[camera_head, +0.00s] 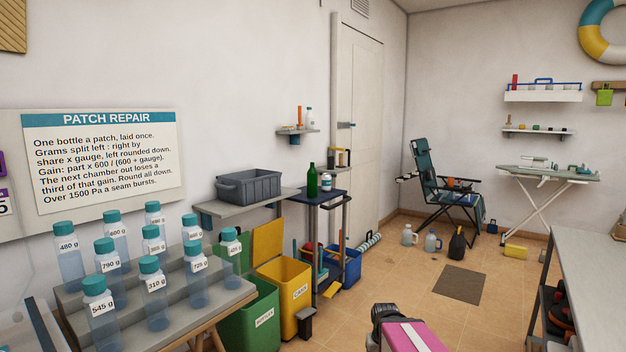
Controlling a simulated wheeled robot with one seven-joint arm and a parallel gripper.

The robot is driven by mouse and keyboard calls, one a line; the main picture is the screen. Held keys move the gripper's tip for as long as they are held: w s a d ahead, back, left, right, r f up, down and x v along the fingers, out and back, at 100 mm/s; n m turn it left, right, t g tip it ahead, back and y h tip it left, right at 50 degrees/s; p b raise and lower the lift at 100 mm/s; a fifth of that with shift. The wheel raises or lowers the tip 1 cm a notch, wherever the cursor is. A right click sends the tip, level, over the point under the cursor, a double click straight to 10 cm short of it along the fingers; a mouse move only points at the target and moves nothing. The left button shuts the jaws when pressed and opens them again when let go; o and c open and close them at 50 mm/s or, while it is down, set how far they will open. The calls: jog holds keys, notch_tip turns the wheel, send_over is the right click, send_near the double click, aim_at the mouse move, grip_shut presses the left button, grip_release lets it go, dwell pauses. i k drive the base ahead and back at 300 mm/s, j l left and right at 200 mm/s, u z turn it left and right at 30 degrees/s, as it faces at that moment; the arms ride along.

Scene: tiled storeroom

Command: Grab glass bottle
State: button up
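A green bottle (312,180), which looks like glass, stands upright on a small dark blue stand (325,198) against the back wall. A small white and blue container (326,182) stands close to its right. Several clear bottles with teal caps and gram labels stand on a stepped grey rack at the left, such as the one marked 545 g (99,308); I cannot tell whether they are glass or plastic. A pink and black part at the bottom edge looks like my arm. No gripper fingers show, and nothing touches the green bottle.
A grey crate (248,187) sits on a shelf left of the stand. Green (250,318) and yellow (287,292) bins stand below it. Jugs (456,243) and a folding chair (440,180) are farther back. A bench (598,255) edges the right. The tiled floor between is mostly clear.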

aim_at(312, 173)
jog(key=i, duration=1.75)
